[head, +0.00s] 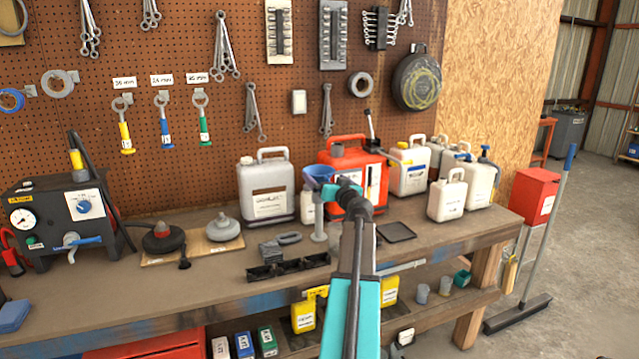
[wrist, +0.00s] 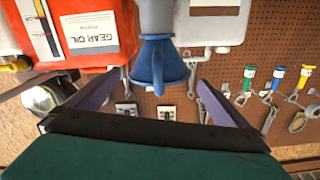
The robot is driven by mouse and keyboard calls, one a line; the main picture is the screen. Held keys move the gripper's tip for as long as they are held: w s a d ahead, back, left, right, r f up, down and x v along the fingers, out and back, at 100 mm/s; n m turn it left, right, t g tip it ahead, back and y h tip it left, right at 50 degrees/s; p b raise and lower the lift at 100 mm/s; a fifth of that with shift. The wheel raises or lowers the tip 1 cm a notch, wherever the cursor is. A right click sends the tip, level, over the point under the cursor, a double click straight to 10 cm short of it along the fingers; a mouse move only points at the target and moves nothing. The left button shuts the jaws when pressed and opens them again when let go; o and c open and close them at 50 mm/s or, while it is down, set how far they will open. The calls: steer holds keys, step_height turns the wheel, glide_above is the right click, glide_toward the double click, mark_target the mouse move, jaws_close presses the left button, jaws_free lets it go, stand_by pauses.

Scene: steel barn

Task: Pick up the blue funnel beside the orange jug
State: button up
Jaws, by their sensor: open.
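The blue funnel (head: 318,172) sits mouth up on top of a slim grey upright post (head: 319,222) on the workbench, just left of the orange jug (head: 374,172). The wrist view is upside down. There the funnel (wrist: 163,63) shows in the middle, with the grey post above it and the orange jug (wrist: 85,28), labelled gear oil, at left. My gripper (wrist: 158,80) is open and empty. Its fingers appear on either side of the funnel in that view; the exact gap in depth is unclear. In the head view my gripper (head: 347,187) is close to the funnel's right, partly hiding the jug.
A grey jug (head: 267,190) stands behind and left; several white jugs (head: 446,195) stand at right. A black tray (head: 290,268) and a small dark tray (head: 397,232) lie on the bench (head: 215,275). The tool-hung pegboard (head: 180,55) rises behind.

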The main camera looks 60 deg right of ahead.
steer(key=shift+w+d+r+p, duration=0.15)
steer(key=shift+w+d+p, duration=0.15)
steer(key=shift+w, duration=0.05)
steer(key=shift+p+x, duration=1.05)
steer(key=shift+x, duration=1.1)
steer(key=c, duration=0.9)
